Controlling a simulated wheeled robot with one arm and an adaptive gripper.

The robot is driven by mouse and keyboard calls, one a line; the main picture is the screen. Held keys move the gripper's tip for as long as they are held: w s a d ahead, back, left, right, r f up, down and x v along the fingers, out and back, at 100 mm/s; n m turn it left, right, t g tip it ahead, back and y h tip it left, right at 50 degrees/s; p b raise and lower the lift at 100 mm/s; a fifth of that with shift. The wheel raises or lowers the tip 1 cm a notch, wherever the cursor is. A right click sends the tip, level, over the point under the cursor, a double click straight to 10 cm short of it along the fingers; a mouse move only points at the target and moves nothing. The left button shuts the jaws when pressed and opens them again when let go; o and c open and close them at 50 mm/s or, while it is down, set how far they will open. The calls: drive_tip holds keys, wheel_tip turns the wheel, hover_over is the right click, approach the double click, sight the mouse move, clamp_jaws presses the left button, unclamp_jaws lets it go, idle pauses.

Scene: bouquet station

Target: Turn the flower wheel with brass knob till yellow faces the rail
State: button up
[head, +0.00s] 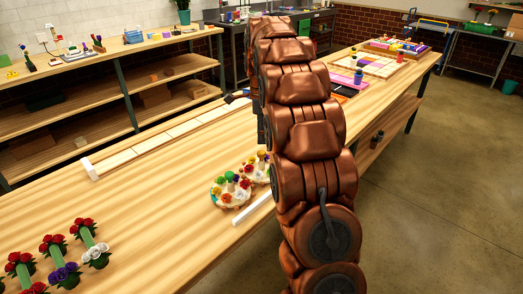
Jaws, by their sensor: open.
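Two flower wheels stand close together on the wooden table, left of my arm. The nearer wheel (231,191) is a pale disc with several coloured flowers around its rim and a green post in the middle. The farther wheel (257,169) is partly hidden by my arm, and a brass-coloured knob (262,155) shows on it. Which colour of that wheel faces the rail cannot be told. A white rail (252,209) lies at the table's near edge beside the wheels, its right end hidden by my arm. My gripper is hidden behind my copper arm.
A long pale track (165,138) runs along the far side of the table, with a dark block (238,97) near its right end. Several rose bunches (65,272) lie at front left. Coloured trays (370,65) lie beyond my arm. Bare table lies left of the wheels.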

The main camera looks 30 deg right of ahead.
sight(261, 153)
drive_tip(key=shift+f+p, duration=0.75)
drive_tip(key=shift+f, duration=2.75)
clamp_jaws()
